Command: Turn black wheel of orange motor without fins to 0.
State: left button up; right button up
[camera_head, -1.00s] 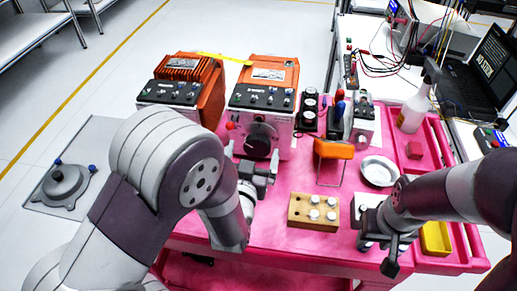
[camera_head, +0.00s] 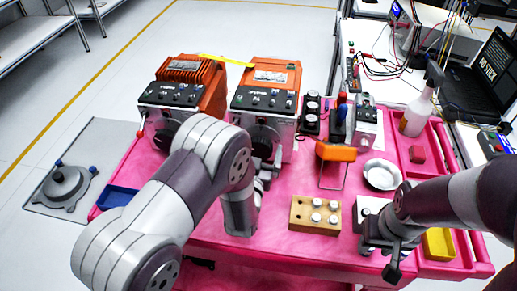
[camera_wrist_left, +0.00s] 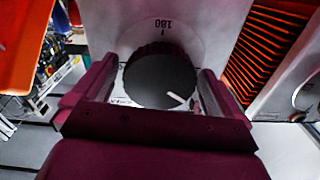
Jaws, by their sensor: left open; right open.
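The orange motor without fins (camera_head: 268,75) stands at the back of the pink cart, its grey front facing me. Its black wheel (camera_wrist_left: 160,80) shows in the left wrist view, below a "180" mark, with a white pointer line toward the lower right. In the head view my arm partly hides the wheel. My left gripper (camera_wrist_left: 156,92) is open, with one finger on each side of the wheel; I cannot tell whether they touch it. My right gripper (camera_head: 391,252) is open over the cart's front right.
The finned orange motor (camera_head: 187,72) stands close on the left. An orange stand (camera_head: 336,153), a wooden block with white pegs (camera_head: 300,214), a metal bowl (camera_head: 382,174) and a spray bottle (camera_head: 416,112) are to the right. A blue tray (camera_head: 117,197) lies at the left edge.

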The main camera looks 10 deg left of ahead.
pick_arm(q)
jog(key=shift+w, duration=0.1)
jog(key=c, duration=1)
jog(key=shift+m, duration=0.3)
jog(key=m, duration=0.4)
jog(key=shift+m, duration=0.3)
pick_arm(e)
jog(key=shift+f, duration=0.1)
pick_arm(q)
jog(key=m, duration=0.6)
jog(key=shift+f, duration=0.1)
